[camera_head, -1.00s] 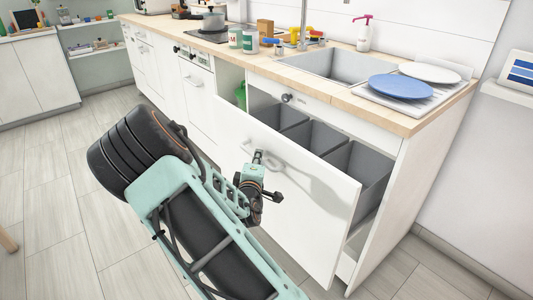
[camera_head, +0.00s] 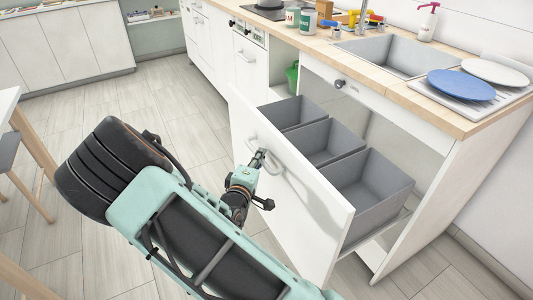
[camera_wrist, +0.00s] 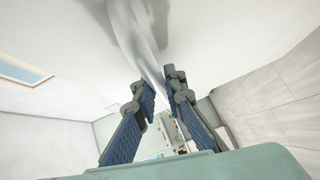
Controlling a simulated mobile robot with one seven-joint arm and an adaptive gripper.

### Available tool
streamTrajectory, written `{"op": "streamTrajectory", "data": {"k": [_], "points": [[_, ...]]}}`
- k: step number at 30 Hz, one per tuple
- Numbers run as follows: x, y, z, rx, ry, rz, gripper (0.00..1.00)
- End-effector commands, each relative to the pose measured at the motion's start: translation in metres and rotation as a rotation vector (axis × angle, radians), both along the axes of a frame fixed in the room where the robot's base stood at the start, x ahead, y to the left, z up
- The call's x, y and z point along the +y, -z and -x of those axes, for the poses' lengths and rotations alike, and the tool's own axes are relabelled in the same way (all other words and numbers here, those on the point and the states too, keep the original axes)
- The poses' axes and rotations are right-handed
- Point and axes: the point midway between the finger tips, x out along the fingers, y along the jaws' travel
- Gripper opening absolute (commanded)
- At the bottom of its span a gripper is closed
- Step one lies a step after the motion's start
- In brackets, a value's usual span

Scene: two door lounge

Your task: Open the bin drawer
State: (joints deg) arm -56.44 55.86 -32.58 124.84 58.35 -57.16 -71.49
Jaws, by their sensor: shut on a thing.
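The bin drawer (camera_head: 300,205) under the sink stands pulled well out of the counter, its white front tilted across the head view. Grey bins (camera_head: 368,190) sit in a row inside it. My gripper (camera_head: 260,155) is at the drawer front's curved handle (camera_head: 268,165). In the wrist view my gripper's blue-padded fingers (camera_wrist: 160,92) are closed around the pale handle bar (camera_wrist: 142,45), which runs up between them. The fingertips hide part of the handle in the head view.
The sink (camera_head: 385,55) and a drainer with a blue plate (camera_head: 461,85) and a white plate are on the counter above. A green object (camera_head: 292,76) sits in the open space left of the drawer. A table and chair (camera_head: 25,150) stand at the left; tiled floor between is clear.

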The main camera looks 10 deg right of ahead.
Motion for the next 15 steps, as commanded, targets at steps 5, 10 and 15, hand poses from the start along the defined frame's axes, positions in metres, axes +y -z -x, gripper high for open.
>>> {"op": "streamTrajectory", "data": {"k": [5, 10, 15], "points": [[0.0014, 0.0009, 0.0007, 0.002, 0.0, -0.001, 0.0], [0.0012, 0.0009, 0.0006, 0.002, 0.0, -0.001, 0.0], [0.0011, 0.0006, 0.0004, 0.001, 0.0, 0.0, 0.27]]}}
